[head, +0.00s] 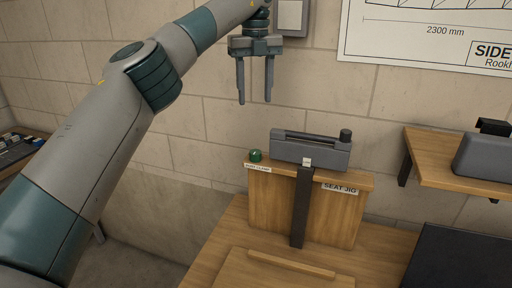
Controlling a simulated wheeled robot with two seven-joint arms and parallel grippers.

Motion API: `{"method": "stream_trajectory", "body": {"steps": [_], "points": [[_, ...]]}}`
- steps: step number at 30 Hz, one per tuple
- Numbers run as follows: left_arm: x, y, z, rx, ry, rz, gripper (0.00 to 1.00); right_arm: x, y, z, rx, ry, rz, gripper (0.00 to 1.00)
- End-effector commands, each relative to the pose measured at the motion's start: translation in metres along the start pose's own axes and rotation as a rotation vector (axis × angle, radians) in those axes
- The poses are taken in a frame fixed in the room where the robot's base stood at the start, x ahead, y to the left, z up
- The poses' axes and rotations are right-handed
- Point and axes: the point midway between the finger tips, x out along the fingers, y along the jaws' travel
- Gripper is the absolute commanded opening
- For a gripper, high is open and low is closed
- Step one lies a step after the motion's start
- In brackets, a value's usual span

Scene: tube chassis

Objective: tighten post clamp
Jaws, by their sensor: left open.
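A wooden seat jig (335,215) stands upright on the bench, with a label reading SEAT JIG. A grey block-like fixture (310,152) with a dark bar and a black knob (346,135) sits on top of it. A dark upright strip (302,208) runs down the jig's front. A green round knob (256,155) sits at the jig's top left, above a small label too small to read surely. I cannot tell which part is the post clamp. My left gripper (255,101) is open and empty, fingers pointing down, above the jig and apart from it. My right gripper is not in view.
The wooden bench (215,255) has bare room left of the jig. A wooden board (270,275) lies in front. A black panel (460,262) is at the lower right. A wall shelf (435,174) holds a grey object (485,157). The block wall stands close behind.

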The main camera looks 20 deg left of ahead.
Motion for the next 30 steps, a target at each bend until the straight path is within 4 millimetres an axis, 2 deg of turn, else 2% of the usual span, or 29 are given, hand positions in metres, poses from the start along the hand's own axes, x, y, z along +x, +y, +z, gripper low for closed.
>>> {"method": "stream_trajectory", "body": {"steps": [8,14,20,30], "points": [[0.004,0.0,0.0,0.001,0.001,-0.002,0.47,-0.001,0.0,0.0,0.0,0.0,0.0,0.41],[0.018,0.0,0.001,0.002,0.002,-0.002,0.47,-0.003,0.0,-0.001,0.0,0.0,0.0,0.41],[0.045,0.0,0.001,0.002,0.003,-0.001,0.47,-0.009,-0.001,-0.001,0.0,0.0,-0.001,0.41],[0.105,0.0,0.0,0.002,0.004,-0.001,0.47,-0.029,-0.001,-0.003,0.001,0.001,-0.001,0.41]]}}
